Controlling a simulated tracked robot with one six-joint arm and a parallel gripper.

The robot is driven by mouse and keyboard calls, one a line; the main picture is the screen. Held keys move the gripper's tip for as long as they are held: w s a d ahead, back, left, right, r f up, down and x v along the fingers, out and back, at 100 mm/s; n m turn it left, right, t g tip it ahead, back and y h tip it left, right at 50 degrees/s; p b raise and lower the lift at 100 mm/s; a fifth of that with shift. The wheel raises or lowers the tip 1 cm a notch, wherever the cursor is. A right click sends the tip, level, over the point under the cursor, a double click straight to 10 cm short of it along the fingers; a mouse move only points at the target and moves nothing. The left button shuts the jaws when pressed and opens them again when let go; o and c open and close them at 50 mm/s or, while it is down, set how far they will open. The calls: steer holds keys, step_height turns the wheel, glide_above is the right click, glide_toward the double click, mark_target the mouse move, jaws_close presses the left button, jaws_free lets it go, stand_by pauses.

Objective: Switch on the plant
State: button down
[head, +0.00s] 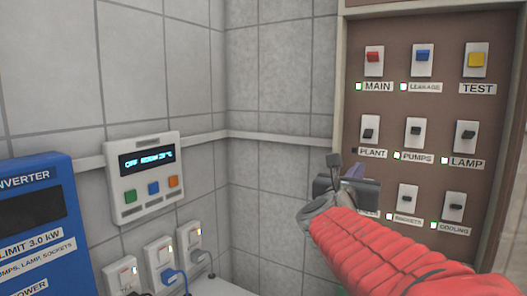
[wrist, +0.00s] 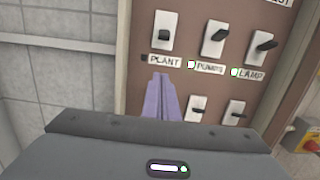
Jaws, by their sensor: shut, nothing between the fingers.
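The plant switch (head: 369,130) is a dark lever on a white plate, above the label PLANT (head: 372,153). It also shows in the wrist view (wrist: 164,34), where its lever appears to be down. The small lamp beside the PLANT label (wrist: 144,58) is dark. My gripper (head: 353,171) is in front of the panel, just below and left of the PLANT label in the head view. Its purple fingers (wrist: 161,76) are shut and empty, with their tips just below the label in the wrist view. I cannot tell whether they touch the panel.
The brown panel (head: 400,57) also carries the PUMPS switch (head: 416,131), LAMP switch (head: 466,136), red MAIN switch (head: 373,57), blue LEAKAGE switch (head: 422,57) and yellow TEST button (head: 477,60). Several of their lamps are green. A display box (head: 145,175) and blue inverter (head: 40,225) are at left.

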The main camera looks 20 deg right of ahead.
mark_target(368, 135)
steer(key=x, duration=0.9)
steer(key=shift+w+d, duration=0.2)
steer(key=shift+d, duration=0.05)
steer(key=shift+r, duration=0.35)
steer(key=shift+s+a+r, duration=0.15)
steer(key=shift+a+r, duration=0.05)
steer(key=shift+r, duration=0.3)
steer(key=shift+s+a+r, duration=0.15)
steer(key=shift+a+r, duration=0.05)
steer(key=shift+r, duration=0.3)
steer(key=shift+s+a+r, duration=0.15)
steer(key=shift+a+r, duration=0.05)
steer(key=shift+r, duration=0.25)
steer(key=shift+a, duration=0.15)
steer(key=shift+w, duration=0.1)
